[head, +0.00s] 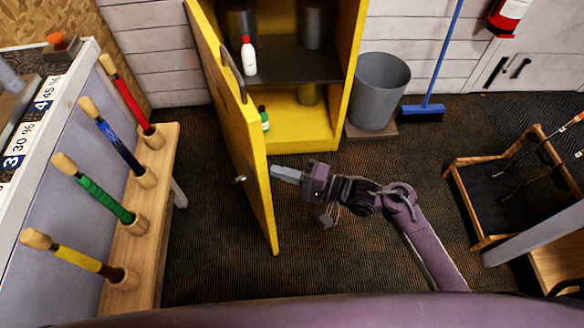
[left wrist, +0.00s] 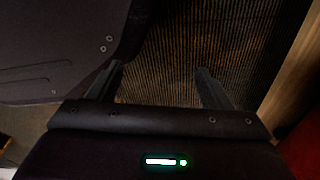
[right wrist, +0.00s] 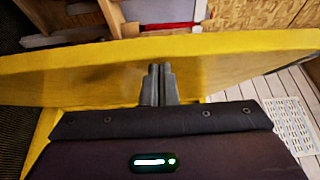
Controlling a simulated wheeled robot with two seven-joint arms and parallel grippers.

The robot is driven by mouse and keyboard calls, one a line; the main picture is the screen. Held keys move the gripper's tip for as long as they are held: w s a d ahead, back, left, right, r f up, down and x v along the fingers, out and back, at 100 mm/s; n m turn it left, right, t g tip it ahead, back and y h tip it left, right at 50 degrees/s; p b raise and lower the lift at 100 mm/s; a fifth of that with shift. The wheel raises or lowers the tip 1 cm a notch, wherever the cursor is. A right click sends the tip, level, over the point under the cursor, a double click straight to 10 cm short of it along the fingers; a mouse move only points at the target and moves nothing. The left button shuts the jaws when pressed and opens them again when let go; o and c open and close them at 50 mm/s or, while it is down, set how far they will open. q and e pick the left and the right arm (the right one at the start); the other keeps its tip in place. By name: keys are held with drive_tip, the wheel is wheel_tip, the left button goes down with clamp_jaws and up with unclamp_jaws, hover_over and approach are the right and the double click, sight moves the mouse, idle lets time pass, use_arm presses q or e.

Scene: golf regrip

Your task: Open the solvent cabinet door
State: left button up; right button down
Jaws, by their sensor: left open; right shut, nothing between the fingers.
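The yellow solvent cabinet (head: 305,125) stands at the back middle in the head view, its door (head: 232,140) swung wide open toward me and to the left. A dark handle (head: 233,76) and a small knob (head: 240,179) show on the door's outer side. My right gripper (head: 275,172) is shut and empty, its fingertips at the inner side of the door. In the right wrist view the shut fingers (right wrist: 158,85) point at the yellow door panel (right wrist: 220,75); I cannot tell whether they touch it. My left gripper (left wrist: 158,85) is open and empty above the dark floor.
Inside the cabinet are a white bottle with a red cap (head: 248,56), a green bottle (head: 264,118) and dark cans. A wooden bench (head: 150,215) with several upright grips stands left. A grey bin (head: 378,92) and blue broom (head: 424,108) stand right of the cabinet. Floor lies clear between.

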use_arm(q)
drive_tip(key=s+a+p, duration=0.1)
drive_tip(key=s+p, duration=0.2)
drive_tip(key=s, duration=0.3)
drive_tip(key=shift+s+f, duration=0.25)
use_arm(e)
drive_tip(key=s+a+t, duration=0.1)
drive_tip(key=s+a, duration=0.1)
drive_tip(key=a, duration=0.5)
drive_tip(key=s+a+m+t+h, duration=0.1)
drive_tip(key=s+a, duration=0.2)
drive_tip(key=a, duration=0.5)
drive_tip(key=shift+m, duration=0.3)
